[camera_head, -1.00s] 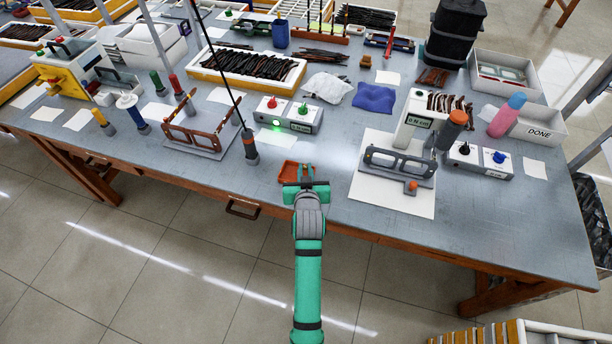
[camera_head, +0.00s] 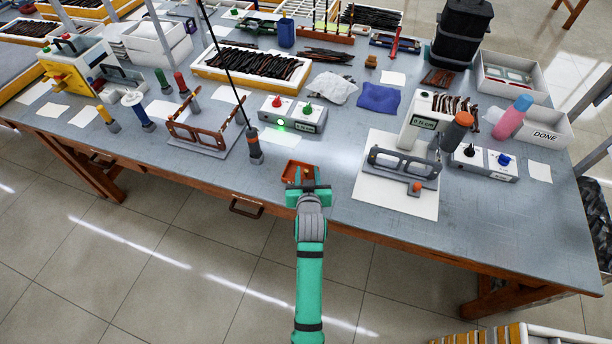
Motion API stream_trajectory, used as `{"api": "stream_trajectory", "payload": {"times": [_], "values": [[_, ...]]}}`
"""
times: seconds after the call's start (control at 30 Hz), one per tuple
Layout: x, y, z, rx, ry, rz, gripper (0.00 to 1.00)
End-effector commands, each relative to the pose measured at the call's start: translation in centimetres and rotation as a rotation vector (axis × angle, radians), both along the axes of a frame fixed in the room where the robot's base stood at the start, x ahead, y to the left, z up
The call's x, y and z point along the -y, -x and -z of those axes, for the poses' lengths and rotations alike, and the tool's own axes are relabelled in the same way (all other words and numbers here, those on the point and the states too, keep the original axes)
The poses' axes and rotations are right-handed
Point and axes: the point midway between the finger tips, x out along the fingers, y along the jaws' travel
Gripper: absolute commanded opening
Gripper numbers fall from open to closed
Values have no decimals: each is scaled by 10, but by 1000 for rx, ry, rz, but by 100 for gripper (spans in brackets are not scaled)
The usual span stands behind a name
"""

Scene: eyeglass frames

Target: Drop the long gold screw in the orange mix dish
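The orange dish (camera_head: 290,169) sits on the grey table near its front edge, in the middle of the view. My gripper (camera_head: 309,186) is at the near side of the dish and covers part of it. A small brownish-gold spot shows by the gripper at the dish's right side, too small to tell what it is. I cannot make out the long gold screw for certain. The fingers are too small and too hidden to show whether they are open or shut.
An eyeglass frame in a holder (camera_head: 200,130) and an upright screwdriver (camera_head: 254,147) stand to the left. A control box (camera_head: 293,114) is behind the dish. Another frame fixture (camera_head: 402,165) stands on white paper to the right. The table between dish and paper is clear.

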Motion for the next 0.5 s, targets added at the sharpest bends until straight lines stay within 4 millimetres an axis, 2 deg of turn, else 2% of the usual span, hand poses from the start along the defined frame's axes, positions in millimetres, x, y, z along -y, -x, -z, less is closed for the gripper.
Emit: {"api": "stream_trajectory", "payload": {"times": [0.17, 0.5], "values": [[-2, 14, -4, -1, 0, -3, 34], [11, 71, -29, 0, -1, 13, 34]]}}
